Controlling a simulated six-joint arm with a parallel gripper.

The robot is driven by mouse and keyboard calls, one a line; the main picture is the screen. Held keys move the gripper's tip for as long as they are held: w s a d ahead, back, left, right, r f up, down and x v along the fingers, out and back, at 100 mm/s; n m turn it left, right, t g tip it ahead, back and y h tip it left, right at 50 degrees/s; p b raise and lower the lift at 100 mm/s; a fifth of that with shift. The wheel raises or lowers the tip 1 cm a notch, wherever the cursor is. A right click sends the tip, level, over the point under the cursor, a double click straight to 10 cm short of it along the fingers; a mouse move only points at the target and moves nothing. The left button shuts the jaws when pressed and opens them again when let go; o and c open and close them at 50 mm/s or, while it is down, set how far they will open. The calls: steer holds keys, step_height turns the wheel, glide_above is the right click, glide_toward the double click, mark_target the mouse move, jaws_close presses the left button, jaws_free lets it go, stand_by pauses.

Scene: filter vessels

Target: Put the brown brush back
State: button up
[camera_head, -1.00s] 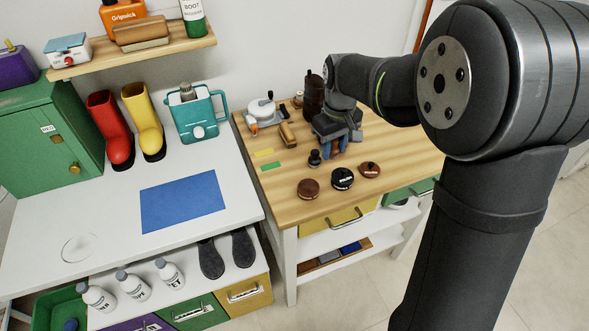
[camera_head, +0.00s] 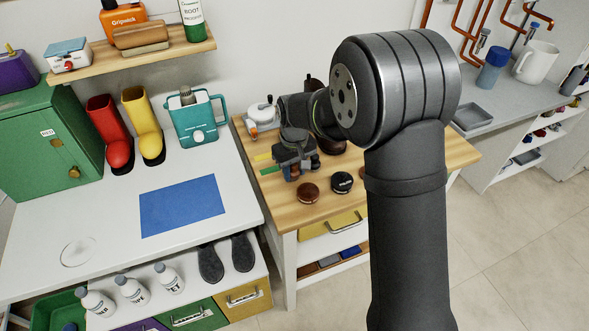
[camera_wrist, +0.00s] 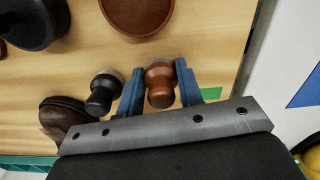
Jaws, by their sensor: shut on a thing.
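The brown brush (camera_wrist: 160,85), a small turned knob shape, sits between the two blue fingers of my gripper (camera_wrist: 160,88) in the wrist view. My gripper is shut on it. In the head view my gripper (camera_head: 294,166) is over the left part of the wooden tabletop, just right of the yellow strip (camera_head: 263,156) and green strip (camera_head: 268,170). The brush cannot be made out clearly there. A similar black brush (camera_wrist: 103,92) stands beside the left finger in the wrist view. I cannot tell whether the brown brush touches the tabletop.
A brown tin (camera_head: 308,193) and a black tin (camera_head: 342,183) lie right of my gripper. A white-and-grey device (camera_head: 262,115) stands behind. The white table (camera_head: 110,215) with a blue mat (camera_head: 182,205) is to the left. My arm hides the tabletop's right part.

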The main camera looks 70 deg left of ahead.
mark_target(295, 165)
steer(key=shift+f, duration=0.1)
steer(key=o, duration=0.9)
step_height(295, 165, up, 12)
steer(key=shift+r, duration=0.15)
step_height(295, 165, down, 12)
steer(key=shift+f, duration=0.25)
step_height(295, 165, up, 3)
steer(key=shift+f, duration=0.1)
steer(key=shift+r, duration=0.45)
